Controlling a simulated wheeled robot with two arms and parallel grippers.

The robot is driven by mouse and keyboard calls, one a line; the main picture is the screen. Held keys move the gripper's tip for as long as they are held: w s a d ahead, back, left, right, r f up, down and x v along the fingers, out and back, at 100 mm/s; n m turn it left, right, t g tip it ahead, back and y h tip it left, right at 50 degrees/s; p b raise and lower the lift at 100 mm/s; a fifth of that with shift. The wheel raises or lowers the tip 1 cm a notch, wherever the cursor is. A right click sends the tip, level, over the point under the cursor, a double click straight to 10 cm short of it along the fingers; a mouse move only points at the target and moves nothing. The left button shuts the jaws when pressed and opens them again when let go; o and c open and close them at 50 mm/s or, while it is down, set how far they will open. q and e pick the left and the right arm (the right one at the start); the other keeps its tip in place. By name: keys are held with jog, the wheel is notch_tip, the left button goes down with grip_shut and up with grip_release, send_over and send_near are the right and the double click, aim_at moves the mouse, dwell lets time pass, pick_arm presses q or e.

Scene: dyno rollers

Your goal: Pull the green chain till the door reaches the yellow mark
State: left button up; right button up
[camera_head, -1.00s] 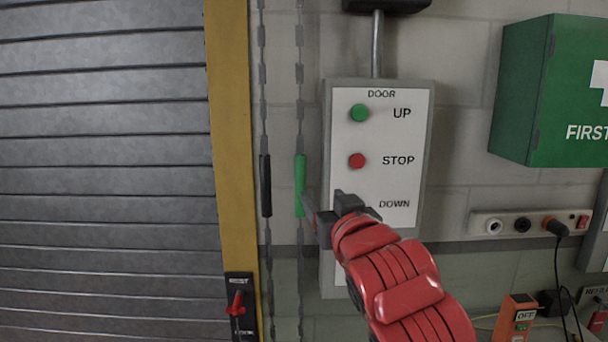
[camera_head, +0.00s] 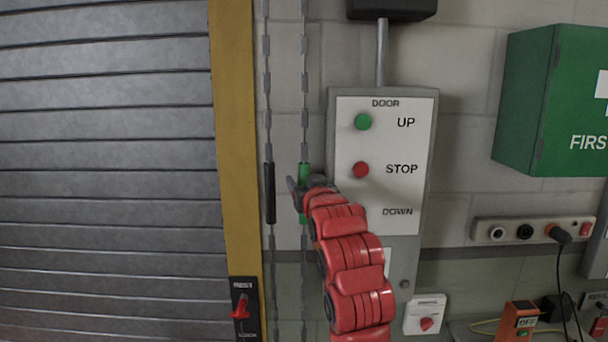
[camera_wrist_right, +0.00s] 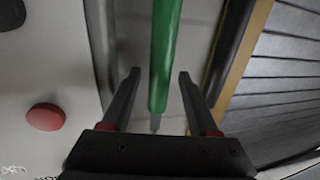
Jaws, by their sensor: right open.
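The green chain grip (camera_head: 304,172) hangs on the right-hand chain beside the door frame. My right gripper (camera_head: 302,187) is open at the green grip and hides part of it in the head view. In the right wrist view, the green grip (camera_wrist_right: 164,60) runs down between the two open fingers (camera_wrist_right: 158,95), with a gap on both sides. The grey slatted door (camera_head: 105,150) fills the left of the head view. I see no yellow mark on it apart from the yellow door frame (camera_head: 236,140). My left gripper is not in view.
A black grip (camera_head: 270,192) hangs on the chain just left of the green one. A door control box (camera_head: 385,150) with green and red buttons is close at right. A red lever (camera_head: 241,305) sits low on the frame. A first aid box (camera_head: 530,100) is farther right.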

jog(key=shift+w, duration=0.25)
grip_shut()
dwell(1.4)
